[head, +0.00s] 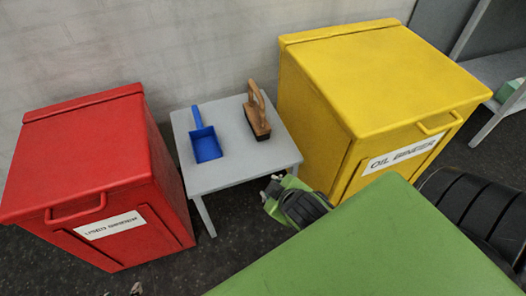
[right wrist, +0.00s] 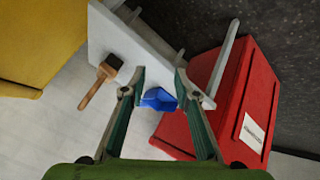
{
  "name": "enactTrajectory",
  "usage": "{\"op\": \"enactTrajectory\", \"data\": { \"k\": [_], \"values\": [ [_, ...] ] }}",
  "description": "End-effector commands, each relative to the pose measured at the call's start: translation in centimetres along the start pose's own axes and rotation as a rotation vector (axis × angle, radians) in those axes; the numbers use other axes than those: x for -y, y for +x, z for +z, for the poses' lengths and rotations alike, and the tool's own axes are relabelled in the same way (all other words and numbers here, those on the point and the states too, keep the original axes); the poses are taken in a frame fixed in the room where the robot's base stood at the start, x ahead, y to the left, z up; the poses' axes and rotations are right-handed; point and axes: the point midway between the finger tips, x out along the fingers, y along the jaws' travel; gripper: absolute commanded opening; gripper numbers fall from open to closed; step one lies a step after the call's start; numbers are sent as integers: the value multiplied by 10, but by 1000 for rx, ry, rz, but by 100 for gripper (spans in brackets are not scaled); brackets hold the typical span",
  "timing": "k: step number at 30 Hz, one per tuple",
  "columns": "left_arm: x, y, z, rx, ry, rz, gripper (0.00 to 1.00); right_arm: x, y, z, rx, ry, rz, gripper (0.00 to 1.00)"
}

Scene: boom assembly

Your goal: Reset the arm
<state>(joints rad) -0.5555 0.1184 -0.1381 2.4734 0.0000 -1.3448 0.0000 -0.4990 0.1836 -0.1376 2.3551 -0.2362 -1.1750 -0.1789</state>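My right gripper (head: 270,187) is at the front right corner of the small grey table in the head view, beside the yellow bin. Its grey fingertips point left. In the right wrist view the two fingers (right wrist: 157,78) stand wide apart with nothing held between them. The blue scoop (right wrist: 158,98) shows beyond the gap and lies on the table, apart from the fingers. Of my left gripper (head: 124,291), only small tips seem to show at the bottom edge of the head view; the rest is out of frame.
The grey table (head: 230,172) bears the blue scoop (head: 205,137) and a wooden-handled brush (head: 257,112). A red bin (head: 85,165) stands left and a yellow bin (head: 385,75) right, both lidded. Dark floor shows between. A shelf (head: 490,70) stands at the far right.

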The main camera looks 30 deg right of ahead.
Motion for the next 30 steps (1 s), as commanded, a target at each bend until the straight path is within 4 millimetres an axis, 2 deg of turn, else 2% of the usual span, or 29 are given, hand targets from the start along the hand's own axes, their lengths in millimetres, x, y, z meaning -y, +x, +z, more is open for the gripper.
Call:
{"op": "enactTrajectory", "data": {
  "k": [1, 3, 7, 23, 26, 30],
  "values": [
    [0, 0, 0, 0, 0, 0, 40, 22, -14, 3, 20, 107, -83, 29],
    [0, 0, 0, 0, 0, 0, 40, 46, -28, 5, 49, 216, -173, 29],
    [0, 0, 0, 1, 1, 0, 40, 68, -44, 6, 79, 312, -260, 29],
    [1, 1, 5, 12, -1, -1, 40, 70, -45, 6, 85, 321, -270, 29],
    [0, 6, 6, 25, -1, 0, 40, 72, -40, 8, 98, 319, -273, 29],
    [0, 28, 14, 68, 0, 3, 40, 82, -20, 17, 142, 312, -283, 29]
  ]
}}
